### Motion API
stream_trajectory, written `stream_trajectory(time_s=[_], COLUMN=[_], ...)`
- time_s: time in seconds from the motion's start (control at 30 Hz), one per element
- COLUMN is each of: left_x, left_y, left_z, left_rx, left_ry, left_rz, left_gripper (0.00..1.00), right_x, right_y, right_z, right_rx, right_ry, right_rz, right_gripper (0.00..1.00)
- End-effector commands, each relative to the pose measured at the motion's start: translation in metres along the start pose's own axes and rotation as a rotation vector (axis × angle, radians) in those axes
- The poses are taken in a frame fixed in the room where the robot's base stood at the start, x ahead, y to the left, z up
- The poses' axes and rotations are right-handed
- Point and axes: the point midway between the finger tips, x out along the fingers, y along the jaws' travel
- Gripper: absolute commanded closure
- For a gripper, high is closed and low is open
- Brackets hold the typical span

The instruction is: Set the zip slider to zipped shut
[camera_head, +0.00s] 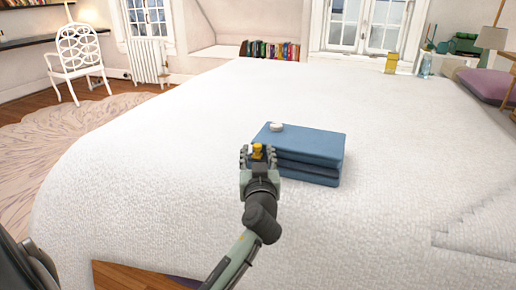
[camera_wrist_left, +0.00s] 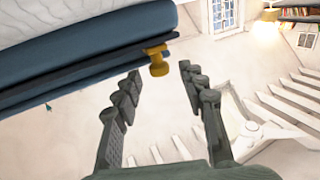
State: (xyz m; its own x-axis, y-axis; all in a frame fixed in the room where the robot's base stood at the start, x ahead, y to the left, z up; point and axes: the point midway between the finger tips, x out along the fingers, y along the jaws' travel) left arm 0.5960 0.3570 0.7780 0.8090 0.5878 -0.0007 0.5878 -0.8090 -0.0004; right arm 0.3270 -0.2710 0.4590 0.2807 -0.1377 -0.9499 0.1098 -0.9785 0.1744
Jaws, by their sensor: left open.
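A blue folded stack (camera_head: 305,148) lies on the white bed, with a small white round thing (camera_head: 277,127) on its top. A dark strip (camera_wrist_left: 90,68) runs along its side in the left wrist view. The yellow zip slider (camera_wrist_left: 157,61) sits at the right end of that strip; it also shows in the head view (camera_head: 257,151), just past my left gripper. My left gripper (camera_head: 257,160) is at the stack's left edge. In the wrist view its open fingers (camera_wrist_left: 160,82) point at the slider, which lies just beyond and between the tips, apart from both. My right gripper is not in view.
The bed (camera_head: 180,140) is wide and clear around the stack. A ridge of folded cover (camera_head: 485,235) lies at the right. A row of books (camera_head: 270,50), a white chair (camera_head: 78,58) and a radiator (camera_head: 148,62) stand far off.

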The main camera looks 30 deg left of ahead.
Motion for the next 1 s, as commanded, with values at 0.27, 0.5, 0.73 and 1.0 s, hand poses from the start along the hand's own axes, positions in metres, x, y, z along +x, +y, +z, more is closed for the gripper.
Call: stream_trajectory(time_s=[0.27, 0.5, 0.73, 1.0], left_x=[0.0131, 0.0127, 0.0126, 0.0125], left_y=[-0.0003, -0.0003, -0.0003, -0.0002], left_z=[-0.0001, 0.0001, 0.0001, 0.0002], left_rx=[0.000, 0.000, 0.000, 0.000], left_ry=[0.000, 0.000, 0.000, 0.000], left_rz=[0.000, 0.000, 0.000, 0.000], left_gripper=[0.59, 0.70, 0.98, 1.00], right_x=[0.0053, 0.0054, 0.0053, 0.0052], right_y=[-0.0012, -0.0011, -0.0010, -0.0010], right_z=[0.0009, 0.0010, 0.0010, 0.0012], right_rx=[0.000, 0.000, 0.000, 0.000], right_ry=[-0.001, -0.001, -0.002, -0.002], right_rz=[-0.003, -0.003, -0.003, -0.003], right_gripper=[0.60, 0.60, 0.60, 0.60])
